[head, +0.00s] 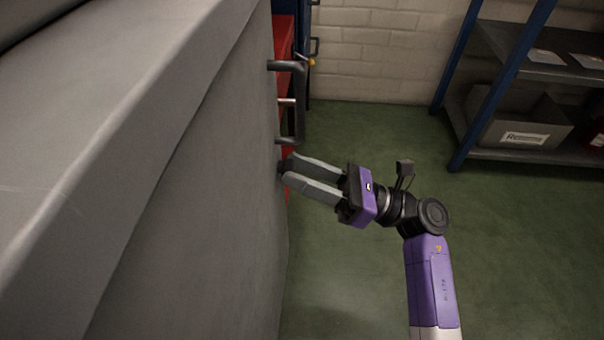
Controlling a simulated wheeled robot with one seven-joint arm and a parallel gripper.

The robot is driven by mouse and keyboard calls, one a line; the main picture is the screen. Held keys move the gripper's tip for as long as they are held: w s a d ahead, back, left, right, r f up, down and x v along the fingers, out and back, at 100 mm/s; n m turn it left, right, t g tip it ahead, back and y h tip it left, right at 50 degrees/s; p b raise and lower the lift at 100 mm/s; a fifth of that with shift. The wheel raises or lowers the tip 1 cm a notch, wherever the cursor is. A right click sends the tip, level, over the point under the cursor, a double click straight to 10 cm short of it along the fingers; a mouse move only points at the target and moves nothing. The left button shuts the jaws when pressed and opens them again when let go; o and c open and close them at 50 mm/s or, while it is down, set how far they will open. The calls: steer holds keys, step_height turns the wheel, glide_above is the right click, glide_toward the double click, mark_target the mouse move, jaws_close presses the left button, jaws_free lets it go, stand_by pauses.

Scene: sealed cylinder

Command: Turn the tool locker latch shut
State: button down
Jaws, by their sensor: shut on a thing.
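The tool locker (210,190) is a large grey metal cabinet that fills the left of the head view. A dark bar handle (300,100) stands out from its face near the far end. Just below the handle, a small dark latch (287,163) sticks out from the face. My gripper (287,171) reaches in from the right, with its two grey fingers at the latch and closed on it. The fingers hide most of the latch, so I cannot tell how far it is turned.
Behind the locker a red cabinet (284,38) shows at the back wall. A dark shelf unit with blue posts (500,85) stands at the back right and holds a grey labelled bin (524,122). The green floor (370,128) between is clear.

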steer(key=shift+w+n+g, duration=0.1)
steer(key=shift+n+g, duration=0.9)
steer(key=shift+n, duration=0.6)
steer(key=shift+f, duration=0.1)
steer(key=c, duration=0.9)
jaws_free()
steer(key=shift+p+v, duration=0.7)
steer(key=shift+v, duration=3.2)
steer(key=shift+w, duration=0.1)
